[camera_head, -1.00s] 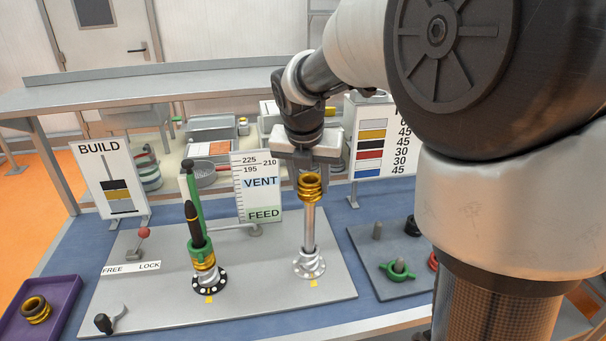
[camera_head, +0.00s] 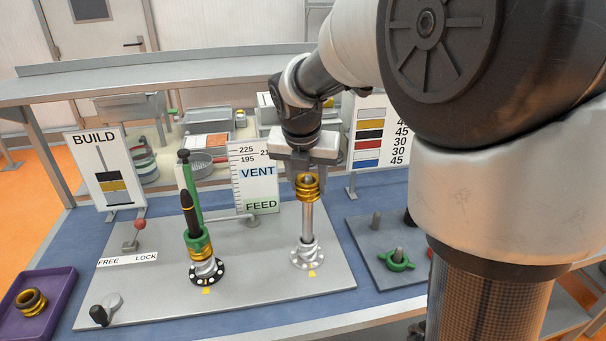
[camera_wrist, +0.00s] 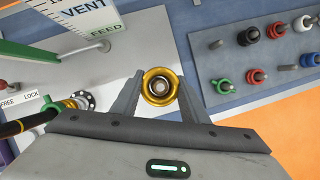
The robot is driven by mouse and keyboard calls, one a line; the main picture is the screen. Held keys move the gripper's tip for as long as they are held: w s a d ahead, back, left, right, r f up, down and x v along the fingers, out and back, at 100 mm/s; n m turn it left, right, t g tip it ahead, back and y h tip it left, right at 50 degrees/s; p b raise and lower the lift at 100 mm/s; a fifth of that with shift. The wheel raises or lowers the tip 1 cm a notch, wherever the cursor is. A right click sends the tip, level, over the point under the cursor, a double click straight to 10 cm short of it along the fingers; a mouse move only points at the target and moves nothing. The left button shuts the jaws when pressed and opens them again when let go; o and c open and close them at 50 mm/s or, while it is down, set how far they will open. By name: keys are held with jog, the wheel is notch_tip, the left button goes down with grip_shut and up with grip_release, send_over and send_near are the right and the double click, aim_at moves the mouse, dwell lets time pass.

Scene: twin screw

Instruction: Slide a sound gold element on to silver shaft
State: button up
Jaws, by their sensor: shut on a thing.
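A gold screw element (camera_head: 307,187) is between the fingers of my gripper (camera_head: 306,172), which is shut on it. The silver shaft (camera_head: 307,222) stands upright on the grey plate, and the element is at its top. In the wrist view the gold ring (camera_wrist: 160,87) sits between my fingertips, and the round shaft end (camera_wrist: 161,85) shows inside its bore. The element appears to be around the shaft's upper end; how far down it sits is hard to tell. Another shaft, black-tipped (camera_head: 187,207), stands to the left with a green collar and gold element on it.
A purple tray (camera_head: 62,283) at the left holds a gold-and-black element (camera_head: 31,302). A BUILD sign (camera_head: 104,178) and a VENT/FEED gauge (camera_head: 258,172) stand behind. A green rod (camera_head: 196,190) rises beside the left shaft. A grey peg board (camera_wrist: 245,72) with coloured rings lies to the right.

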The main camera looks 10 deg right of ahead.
aim_at(308, 226)
jog(key=shift+f+b, duration=3.55)
jog(key=shift+f, duration=3.1)
jog(key=o, duration=1.3)
jog(key=p+v, duration=0.3)
jog(key=v, duration=1.4)
jog(key=shift+r, duration=0.2)
